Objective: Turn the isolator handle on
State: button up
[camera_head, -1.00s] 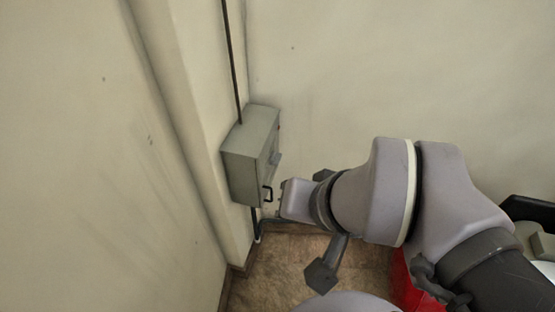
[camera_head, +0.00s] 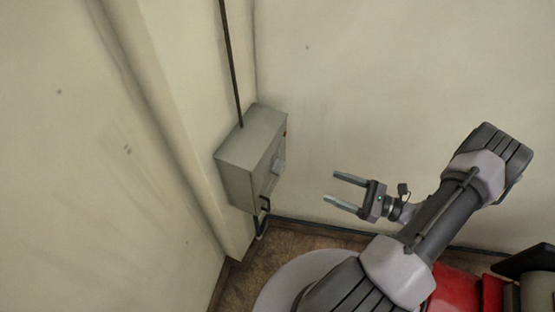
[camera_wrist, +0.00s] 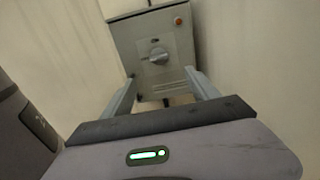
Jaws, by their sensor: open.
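The grey isolator box (camera_head: 241,162) hangs on the wall in the corner. Its rotary isolator handle (camera_head: 278,167) sticks out of the front face; in the wrist view the handle (camera_wrist: 159,57) is a pale round knob near the middle of the box front. My gripper (camera_head: 342,190) is open and empty, to the right of the box and apart from it, with its fingers pointing towards the box. In the wrist view the two fingers frame the lower part of the box, and the handle shows between and beyond them.
An orange-red indicator (camera_wrist: 178,21) sits at the upper right of the box front. A dark curved bar (camera_head: 265,203) is at the box's lower edge. A conduit (camera_head: 232,65) runs up the wall from the box top. Free space lies between my gripper and the box.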

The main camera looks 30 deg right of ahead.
aim_at(278, 168)
jog(key=b+x, duration=0.3)
jog(key=x, duration=1.3)
jog(key=shift+a, duration=0.5)
jog(key=c, duration=1.4)
